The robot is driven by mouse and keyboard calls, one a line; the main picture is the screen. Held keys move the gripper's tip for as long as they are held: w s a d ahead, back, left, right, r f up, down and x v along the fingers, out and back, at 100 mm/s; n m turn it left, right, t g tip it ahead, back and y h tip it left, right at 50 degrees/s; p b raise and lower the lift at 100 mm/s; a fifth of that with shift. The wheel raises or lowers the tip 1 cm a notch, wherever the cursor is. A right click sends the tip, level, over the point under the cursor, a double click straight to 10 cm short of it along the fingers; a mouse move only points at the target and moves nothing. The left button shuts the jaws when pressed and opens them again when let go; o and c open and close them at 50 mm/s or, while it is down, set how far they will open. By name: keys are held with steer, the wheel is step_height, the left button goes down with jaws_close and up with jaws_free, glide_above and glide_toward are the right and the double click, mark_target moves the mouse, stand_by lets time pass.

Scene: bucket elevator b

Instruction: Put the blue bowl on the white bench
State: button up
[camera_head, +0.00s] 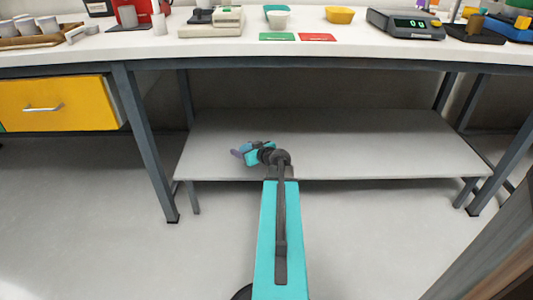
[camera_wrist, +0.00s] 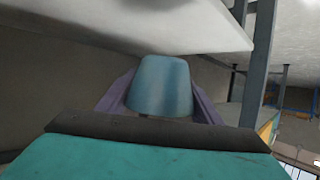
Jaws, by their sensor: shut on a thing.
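A blue bowl (camera_wrist: 160,85) is between the two purple fingers of my gripper (camera_wrist: 160,105) in the wrist view. The gripper is shut on it. In the head view, my gripper (camera_head: 238,153) is low, in front of or over the grey lower shelf, below the level of the bench top. The bowl is hard to make out there. The white bench (camera_head: 230,47) runs across the top of the head view. A pale slab, whose identity I cannot tell for sure, fills the upper wrist view.
On the bench stand a teal bowl (camera_head: 275,8), a white bowl (camera_head: 278,20), a yellow bowl (camera_head: 339,15) and a scale (camera_head: 405,24). Green (camera_head: 277,37) and red (camera_head: 317,37) cards lie near its front edge. The lower shelf (camera_head: 370,145) is bare. Bench legs (camera_head: 145,145) stand at both sides.

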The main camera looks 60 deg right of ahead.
steer(key=w+a+r+n+y, duration=0.1)
steer(key=w+a+r, duration=0.3)
steer(key=w+a, duration=0.3)
steer(key=w+a+r, duration=0.3)
steer(key=w+a, duration=0.2)
steer(key=a, duration=0.5)
steer(key=w+a+r+n+y, duration=0.1)
steer(key=w+a+r, duration=0.3)
steer(key=w+a, duration=0.3)
steer(key=w+a+r, duration=0.1)
steer(key=a+r, duration=0.3)
steer(key=a, duration=0.6)
steer(key=w+a+r+n+y, duration=0.1)
steer(key=a+r, duration=0.3)
steer(key=a, duration=0.6)
steer(key=w+a+r+y, duration=0.1)
steer(key=a+r, duration=0.4)
steer(key=a, duration=0.6)
steer(key=shift+w+t, duration=0.4)
steer(key=shift+w, duration=0.45)
steer(key=shift+r, duration=0.1)
